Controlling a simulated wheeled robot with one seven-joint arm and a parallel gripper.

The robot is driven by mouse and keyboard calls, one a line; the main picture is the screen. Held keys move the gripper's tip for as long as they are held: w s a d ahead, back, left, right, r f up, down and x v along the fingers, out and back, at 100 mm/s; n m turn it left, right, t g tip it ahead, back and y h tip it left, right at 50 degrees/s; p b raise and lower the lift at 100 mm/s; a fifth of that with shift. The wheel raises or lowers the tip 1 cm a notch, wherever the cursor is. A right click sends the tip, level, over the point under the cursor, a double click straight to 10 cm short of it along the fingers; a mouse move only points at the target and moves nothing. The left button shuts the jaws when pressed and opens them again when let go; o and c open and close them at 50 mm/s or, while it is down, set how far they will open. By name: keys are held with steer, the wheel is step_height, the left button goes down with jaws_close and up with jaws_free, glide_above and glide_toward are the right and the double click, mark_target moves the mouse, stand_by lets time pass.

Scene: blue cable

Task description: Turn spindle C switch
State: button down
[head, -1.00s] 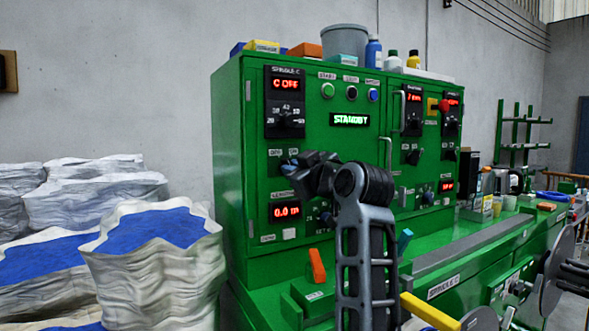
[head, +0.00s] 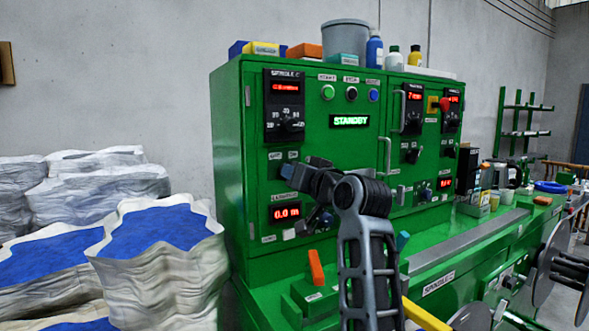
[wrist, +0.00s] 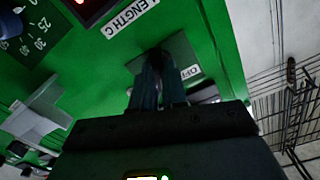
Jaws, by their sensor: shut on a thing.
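The spindle C switch (wrist: 157,54) is a dark knob on a grey plate, with an OFF label beside it in the wrist view. My gripper (wrist: 160,75) is shut on it, and its fingers hide most of the knob. In the head view my gripper (head: 290,171) reaches the left door of the green cabinet, just below two small labels, and covers the switch there. The SPINDLE C panel (head: 270,118) above has a red display (head: 286,87) with a line of text too small to read.
A STANDBY display (head: 350,121) and several buttons are to the upper right. The length display (head: 286,212) below reads 0.0 m. A door handle (head: 385,154) stands out right of my gripper. Wrapped stacks with blue tops (head: 158,230) stand on the left.

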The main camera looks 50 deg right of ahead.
steer(key=shift+m, duration=0.8)
steer(key=shift+p, duration=0.3)
steer(key=c, duration=1.2)
jaws_free()
steer(key=shift+o, duration=0.2)
steer(key=shift+s, duration=0.1)
steer(key=b+v, duration=0.1)
steer(key=v, duration=0.6)
steer(key=shift+s, duration=0.3)
steer(key=shift+a, duration=0.15)
